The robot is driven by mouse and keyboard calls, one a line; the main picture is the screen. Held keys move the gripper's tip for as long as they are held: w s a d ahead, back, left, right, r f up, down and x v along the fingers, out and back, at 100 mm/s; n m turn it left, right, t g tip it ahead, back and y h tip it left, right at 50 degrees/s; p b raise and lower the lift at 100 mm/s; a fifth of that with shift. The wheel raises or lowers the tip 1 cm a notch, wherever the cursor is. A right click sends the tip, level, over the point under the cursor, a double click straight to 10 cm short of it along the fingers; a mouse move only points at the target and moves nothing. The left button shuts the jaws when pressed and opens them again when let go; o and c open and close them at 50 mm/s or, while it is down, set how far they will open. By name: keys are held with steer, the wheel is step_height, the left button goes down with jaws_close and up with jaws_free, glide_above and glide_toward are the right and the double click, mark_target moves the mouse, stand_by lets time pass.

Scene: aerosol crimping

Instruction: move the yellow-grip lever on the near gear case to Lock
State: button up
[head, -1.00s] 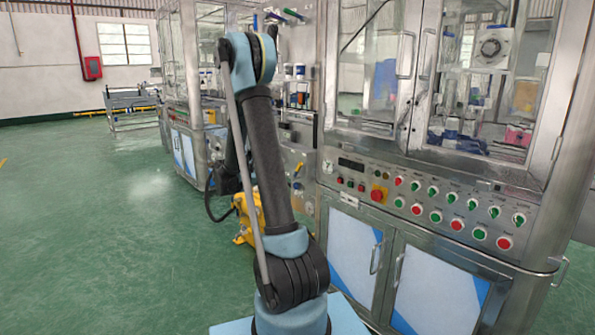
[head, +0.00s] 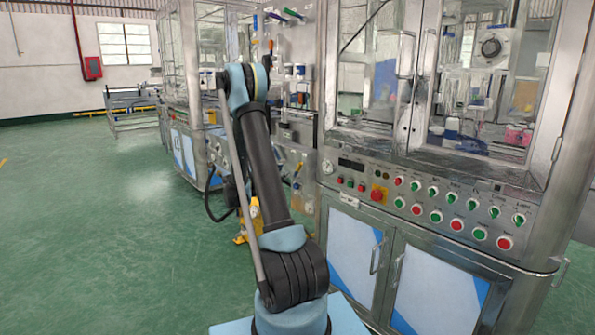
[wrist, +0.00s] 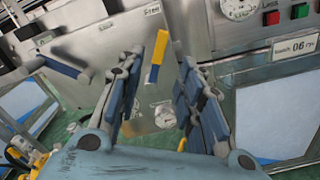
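The yellow-grip lever (wrist: 158,55) stands nearly upright, slightly tilted, in front of a grey metal case (wrist: 125,48) in the wrist view. My gripper (wrist: 175,52) is open, its dark-padded fingers on either side of the lever in the picture. I see no clear contact with the grip, and the depth gap cannot be judged. A small yellow lever also shows in the head view (head: 298,168), right of my arm. The gripper itself is not clearly visible in the head view. Case labels are too blurred to read as Lock.
A blue-grip lever (wrist: 62,66) sticks out left of my fingers. A round dial (wrist: 165,115) lies below the yellow lever. Red (wrist: 271,18) and green buttons are at upper right. In the head view, a button panel (head: 430,205) runs right of my arm; green floor is open at left.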

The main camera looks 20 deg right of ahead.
mark_target(298, 167)
steer(key=x, duration=1.1)
steer(key=shift+d, duration=0.15)
jaws_close()
